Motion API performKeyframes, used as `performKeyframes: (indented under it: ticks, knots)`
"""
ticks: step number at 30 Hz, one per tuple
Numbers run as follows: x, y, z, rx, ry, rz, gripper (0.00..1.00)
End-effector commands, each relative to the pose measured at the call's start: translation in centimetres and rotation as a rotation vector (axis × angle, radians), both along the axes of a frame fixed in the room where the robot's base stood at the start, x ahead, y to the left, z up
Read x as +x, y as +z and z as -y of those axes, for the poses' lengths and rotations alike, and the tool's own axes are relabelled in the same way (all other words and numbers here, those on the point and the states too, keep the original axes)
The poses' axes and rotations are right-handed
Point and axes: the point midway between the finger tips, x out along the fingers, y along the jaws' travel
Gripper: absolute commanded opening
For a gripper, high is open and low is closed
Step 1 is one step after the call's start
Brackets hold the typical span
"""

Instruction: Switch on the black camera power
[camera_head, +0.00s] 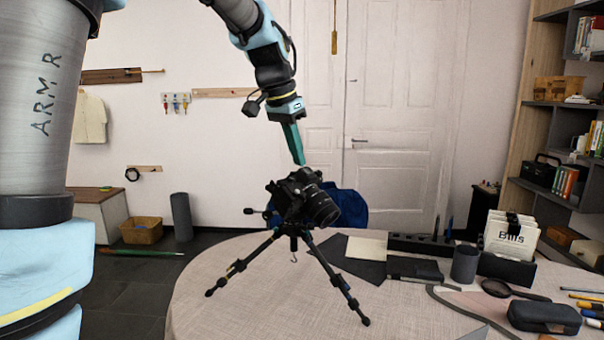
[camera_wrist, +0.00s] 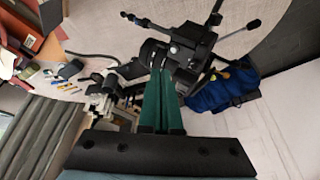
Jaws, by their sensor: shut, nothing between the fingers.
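The black camera (camera_head: 302,199) sits on a small black tripod (camera_head: 292,240) on the round table, its lens pointing to the lower right in the head view. My gripper (camera_head: 301,162) has green fingers, is shut and empty, and points down at the top of the camera. In the wrist view, the fingertips of my gripper (camera_wrist: 162,72) overlap the edge of the camera (camera_wrist: 185,50). I cannot tell whether they touch it. The power switch is too small to make out.
The table (camera_head: 230,300) has a light cloth. A blue bag (camera_head: 350,207) is behind the camera.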

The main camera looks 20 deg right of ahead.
Motion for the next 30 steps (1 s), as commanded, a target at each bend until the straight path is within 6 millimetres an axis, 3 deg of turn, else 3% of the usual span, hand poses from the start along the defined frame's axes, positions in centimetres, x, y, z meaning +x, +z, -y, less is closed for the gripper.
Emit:
performKeyframes:
  ticks: [15, 21, 30]
  knots:
    - [0.9, -7.7, 2.5, 0.002, 0.000, -0.003, 0.00]
    - [1.0, -8.8, 2.9, 0.001, 0.001, -0.001, 0.00]
    - [1.0, -8.8, 2.9, 0.000, 0.001, 0.000, 0.00]
